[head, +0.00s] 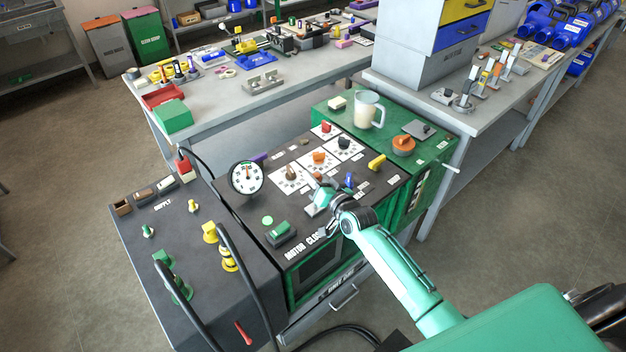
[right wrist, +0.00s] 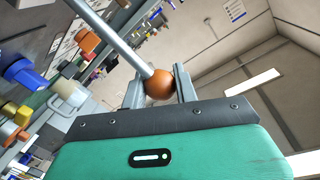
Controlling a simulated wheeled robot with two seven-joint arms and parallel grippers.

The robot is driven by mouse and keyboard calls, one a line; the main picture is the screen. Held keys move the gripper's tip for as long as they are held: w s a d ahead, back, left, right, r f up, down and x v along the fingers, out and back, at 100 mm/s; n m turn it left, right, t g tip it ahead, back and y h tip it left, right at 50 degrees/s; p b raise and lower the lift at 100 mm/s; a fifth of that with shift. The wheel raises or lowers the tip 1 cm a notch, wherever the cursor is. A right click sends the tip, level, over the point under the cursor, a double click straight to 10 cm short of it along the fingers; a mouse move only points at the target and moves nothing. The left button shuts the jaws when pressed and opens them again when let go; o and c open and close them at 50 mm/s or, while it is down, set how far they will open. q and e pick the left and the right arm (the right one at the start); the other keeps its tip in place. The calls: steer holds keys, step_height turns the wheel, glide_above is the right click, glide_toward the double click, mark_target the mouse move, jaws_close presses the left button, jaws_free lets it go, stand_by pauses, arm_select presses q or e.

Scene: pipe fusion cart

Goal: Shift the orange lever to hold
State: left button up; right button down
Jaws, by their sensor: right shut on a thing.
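The orange lever shows in the right wrist view as a round orange knob (right wrist: 159,86) on the end of a straight metal rod (right wrist: 112,36). My right gripper (right wrist: 160,74) has its two fingers on either side of the knob and is shut on it. In the head view my right gripper (head: 322,204) is over the front part of the dark control panel (head: 318,222), near the "MOTOR CLOSE" lettering. There the lever is hidden by the gripper, and its position mark cannot be read. My left gripper is in neither view.
Near the gripper are a round gauge (head: 246,178), a green switch (head: 281,234), a blue toggle (head: 350,180) and a yellow handle (head: 376,162). Several dials sit behind. A mug (head: 369,110) and an orange knob (head: 403,145) stand on the green top. Black hoses rise at the left.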

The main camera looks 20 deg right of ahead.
steer(key=c, duration=1.1)
jaws_free()
steer(key=shift+b+v, duration=1.3)
steer(key=shift+v, duration=5.65)
